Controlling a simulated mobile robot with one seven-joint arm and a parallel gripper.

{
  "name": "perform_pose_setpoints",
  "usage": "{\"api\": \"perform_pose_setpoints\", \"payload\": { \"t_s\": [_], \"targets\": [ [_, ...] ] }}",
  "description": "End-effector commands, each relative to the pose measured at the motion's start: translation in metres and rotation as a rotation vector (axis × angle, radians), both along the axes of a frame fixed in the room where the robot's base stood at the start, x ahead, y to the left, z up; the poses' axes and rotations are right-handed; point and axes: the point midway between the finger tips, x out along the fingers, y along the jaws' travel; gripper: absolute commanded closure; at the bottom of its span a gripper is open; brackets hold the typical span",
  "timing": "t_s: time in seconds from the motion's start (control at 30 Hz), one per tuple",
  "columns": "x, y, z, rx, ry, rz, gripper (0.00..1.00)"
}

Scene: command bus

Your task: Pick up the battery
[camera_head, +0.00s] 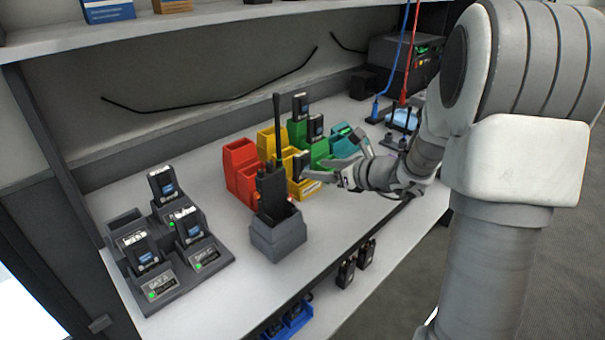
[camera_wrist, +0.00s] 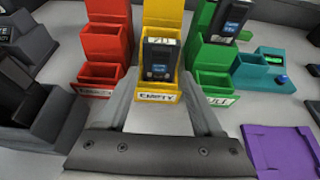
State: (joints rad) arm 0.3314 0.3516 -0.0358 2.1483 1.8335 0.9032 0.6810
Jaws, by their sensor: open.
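In the wrist view, a black battery (camera_wrist: 159,60) with a dark blue label stands upright in the front compartment of the yellow bin (camera_wrist: 160,97), marked EMPTY. My gripper (camera_wrist: 161,77) is open and empty, with one finger to each side of that battery, nearer the camera; contact cannot be told. In the head view my gripper (camera_head: 336,153) is just right of the bins, and a battery (camera_head: 301,165) shows at the yellow bin, beside a finger. Another battery (camera_wrist: 230,18) stands in the green bin (camera_wrist: 216,84). More batteries sit in the grey charger (camera_head: 215,252) at left.
A red bin (camera_wrist: 97,73) stands left of the yellow one. A black radio (camera_head: 271,190) with a tall antenna stands in a grey holder (camera_head: 279,238) in front of the bins. A teal unit (camera_wrist: 264,75) and purple tray (camera_wrist: 282,150) are at right. A shelf (camera_head: 150,28) overhangs behind.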

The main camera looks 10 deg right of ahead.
Motion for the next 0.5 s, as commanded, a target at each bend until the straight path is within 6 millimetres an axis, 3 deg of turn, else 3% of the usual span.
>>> {"api": "perform_pose_setpoints", "payload": {
  "t_s": [0.17, 0.37, 0.4, 0.5],
  "targets": [
    [0.018, 0.014, -0.011, 0.000, 0.000, 0.001, 0.32],
    [0.020, 0.014, -0.010, 0.000, -0.001, -0.001, 0.32],
    [0.020, 0.014, -0.010, 0.000, -0.001, -0.001, 0.34],
    [0.020, 0.014, -0.010, 0.000, -0.001, -0.001, 0.52]
  ]
}}
